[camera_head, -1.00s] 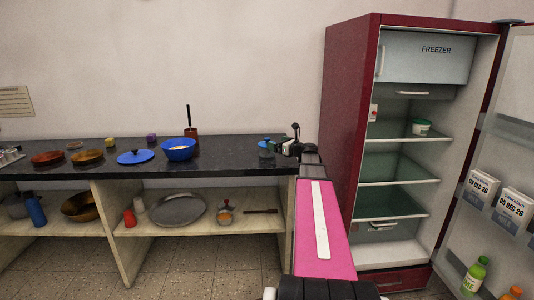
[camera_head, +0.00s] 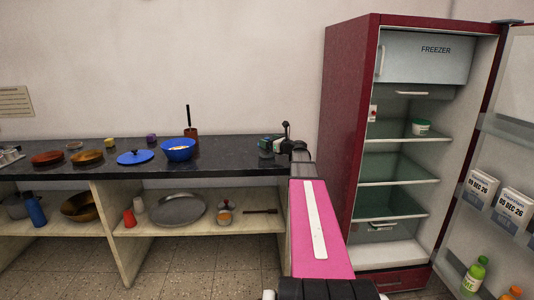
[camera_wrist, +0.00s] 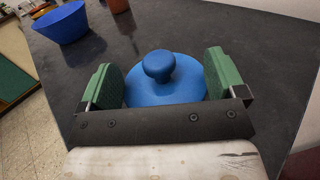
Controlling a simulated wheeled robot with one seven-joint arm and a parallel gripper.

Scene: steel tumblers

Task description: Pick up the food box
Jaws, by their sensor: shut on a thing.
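The food box appears to be the round container with a blue lid (camera_wrist: 160,92) and a knob on top. In the wrist view it sits between the two green finger pads of my gripper (camera_wrist: 165,75), which is shut on it. Its lower body is hidden under the lid there. In the head view, the container's greyish side (camera_head: 265,153) shows at the right end of the dark counter, with my gripper (camera_head: 267,144) around its top. It looks upright at counter level; I cannot tell whether it touches the counter.
The dark counter (camera_head: 225,158) holds a blue bowl (camera_head: 178,150), a brown cup (camera_head: 192,134), a blue pan lid (camera_head: 135,157) and brown dishes to the left. The open red fridge (camera_head: 345,130) stands close on the right. Counter around the container is clear.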

